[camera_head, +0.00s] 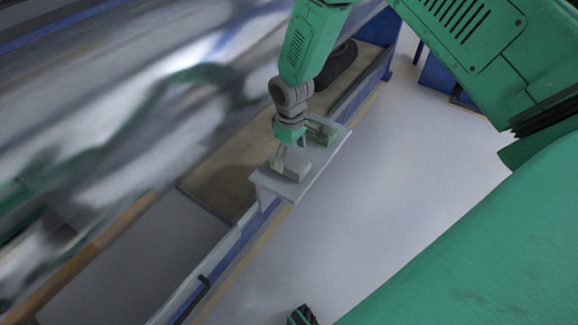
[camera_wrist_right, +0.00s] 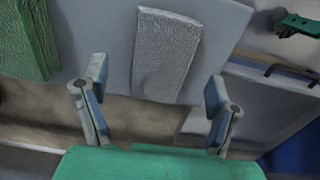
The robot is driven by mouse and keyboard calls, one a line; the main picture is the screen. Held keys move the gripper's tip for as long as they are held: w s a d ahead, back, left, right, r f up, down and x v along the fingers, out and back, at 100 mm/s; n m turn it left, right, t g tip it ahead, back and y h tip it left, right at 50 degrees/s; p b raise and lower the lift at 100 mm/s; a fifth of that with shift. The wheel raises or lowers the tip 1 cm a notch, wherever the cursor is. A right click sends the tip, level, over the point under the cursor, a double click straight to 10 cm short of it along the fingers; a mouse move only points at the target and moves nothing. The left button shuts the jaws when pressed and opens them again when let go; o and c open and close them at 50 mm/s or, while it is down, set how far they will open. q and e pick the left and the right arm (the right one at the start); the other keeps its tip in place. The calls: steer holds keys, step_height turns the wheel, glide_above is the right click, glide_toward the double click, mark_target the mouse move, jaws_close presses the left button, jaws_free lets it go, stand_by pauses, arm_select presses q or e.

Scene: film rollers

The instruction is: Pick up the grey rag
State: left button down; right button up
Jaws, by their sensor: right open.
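The grey rag (camera_head: 291,166) lies flat and folded on a small grey shelf (camera_head: 301,189). In the right wrist view the grey rag (camera_wrist_right: 165,55) is a pale, textured rectangle ahead of the fingers, between their lines. My right gripper (camera_head: 300,146) is above the shelf, close to the rag. In the right wrist view my right gripper (camera_wrist_right: 158,88) is open, with nothing between its fingers. No contact with the rag shows. A green rag (camera_head: 321,133) lies on the same shelf, also at the left of the right wrist view (camera_wrist_right: 34,40).
The shelf sits on the edge of a blue-sided machine with a brown bed (camera_head: 222,172). Large shiny rollers (camera_head: 130,100) fill the left of the head view. The pale floor (camera_head: 380,190) right of the shelf is clear.

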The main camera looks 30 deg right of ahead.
mark_target(291, 160)
steer(key=f, duration=0.2)
steer(key=f+b, duration=0.1)
steer(key=shift+d+f, duration=0.2)
steer(key=shift+f, duration=0.2)
steer(key=shift+r, duration=0.1)
steer(key=shift+a, duration=0.25)
steer(key=c, duration=1.2)
steer(key=shift+o, duration=0.2)
steer(key=shift+d+r, duration=0.1)
steer(key=shift+r, duration=0.05)
step_height(291, 160, up, 10)
steer(key=p, duration=0.3)
